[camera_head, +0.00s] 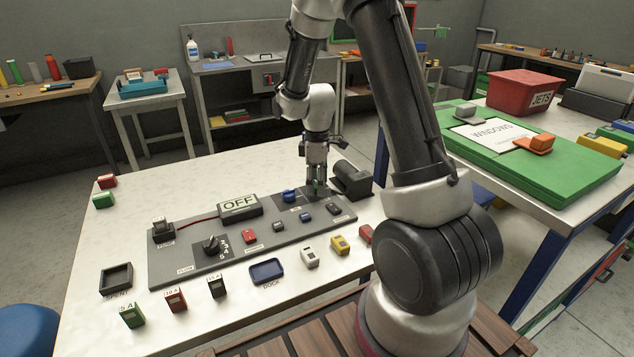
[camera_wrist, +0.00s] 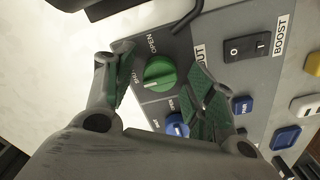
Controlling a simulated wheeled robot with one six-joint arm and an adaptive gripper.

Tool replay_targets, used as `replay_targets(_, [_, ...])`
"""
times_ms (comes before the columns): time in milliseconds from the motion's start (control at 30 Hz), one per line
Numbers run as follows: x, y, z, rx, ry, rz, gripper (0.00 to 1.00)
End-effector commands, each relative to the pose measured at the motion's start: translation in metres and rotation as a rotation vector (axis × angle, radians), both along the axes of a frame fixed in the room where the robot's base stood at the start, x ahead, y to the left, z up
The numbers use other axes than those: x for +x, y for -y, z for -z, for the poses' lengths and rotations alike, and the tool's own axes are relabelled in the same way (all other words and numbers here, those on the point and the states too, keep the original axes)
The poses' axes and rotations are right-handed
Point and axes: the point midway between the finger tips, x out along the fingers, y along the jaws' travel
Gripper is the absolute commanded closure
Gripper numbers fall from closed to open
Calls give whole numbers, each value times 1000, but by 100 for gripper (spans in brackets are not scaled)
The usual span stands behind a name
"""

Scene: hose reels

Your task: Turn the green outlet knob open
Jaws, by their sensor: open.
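The green outlet knob (camera_wrist: 160,73) is round with a raised ridge. In the wrist view it sits on the grey panel between the labels OPEN and SHUT, its ridge pointing roughly towards SHUT. My gripper (camera_wrist: 160,66) is open, with one green-padded finger on each side of the knob. Gaps show between the pads and the knob, so I see no clear contact. In the head view my gripper (camera_head: 316,183) points down at the panel's far right end, and the knob is mostly hidden between the fingers.
A blue knob (camera_wrist: 177,126) sits close to the right finger. A black BOOST switch (camera_wrist: 246,47) is on the panel (camera_head: 190,262). A black cylindrical device (camera_head: 351,180) stands just right of my gripper. The table's left side is largely clear.

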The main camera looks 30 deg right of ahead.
Motion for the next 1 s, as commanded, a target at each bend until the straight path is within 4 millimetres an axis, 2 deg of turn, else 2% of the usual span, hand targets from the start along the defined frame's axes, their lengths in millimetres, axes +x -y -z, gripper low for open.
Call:
replay_targets(200, [0,0,1,0,0,0,45])
replay_targets(267, [0,0,1,0,0,0,54])
replay_targets(467, [0,0,0,0,0,1,91])
replay_targets(767, [0,0,0,0,0,21,92])
replay_targets(1000, [0,0,0,0,0,131,92])
